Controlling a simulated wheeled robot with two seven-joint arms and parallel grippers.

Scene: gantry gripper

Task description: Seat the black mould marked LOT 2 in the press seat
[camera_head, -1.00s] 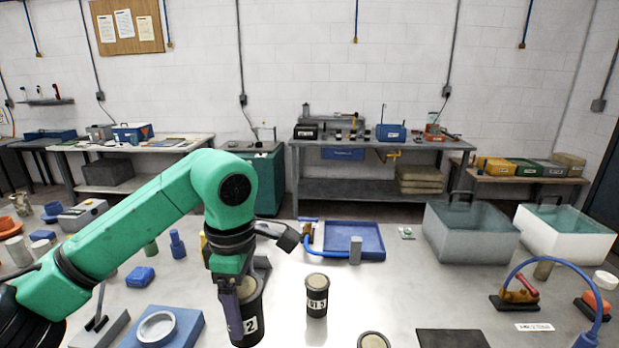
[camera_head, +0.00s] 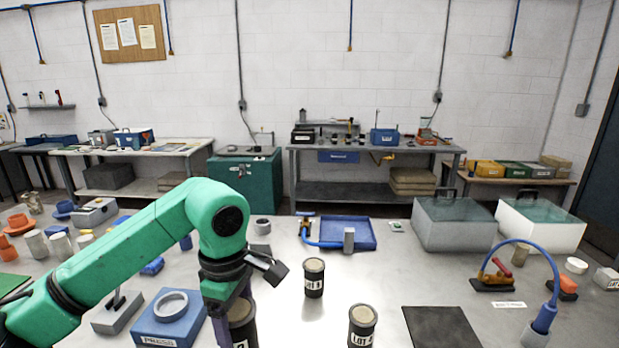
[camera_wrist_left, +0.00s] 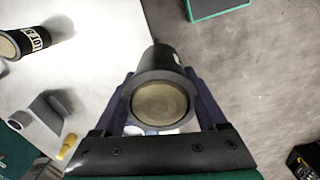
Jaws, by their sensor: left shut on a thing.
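My left gripper (camera_head: 230,312) is shut on a black mould (camera_head: 243,327) with a tan top, held upright at the bottom of the head view. A "2" shows at the lower edge of its label; the rest is hidden or cut off. In the left wrist view the mould (camera_wrist_left: 160,95) sits between both fingers. The press seat, a blue block (camera_head: 155,328) with a pale ring (camera_head: 171,304) on top, stands on the table just left of the gripper. The ring looks empty. My right gripper is not in view.
Two other black moulds, one (camera_head: 314,279) with an unclear lot number and one marked LOT 4 (camera_head: 362,326), stand right of the gripper. A grey lever block (camera_head: 118,312) is left of the seat. A blue tray (camera_head: 340,247) lies behind; a dark mat (camera_head: 440,328) lies right.

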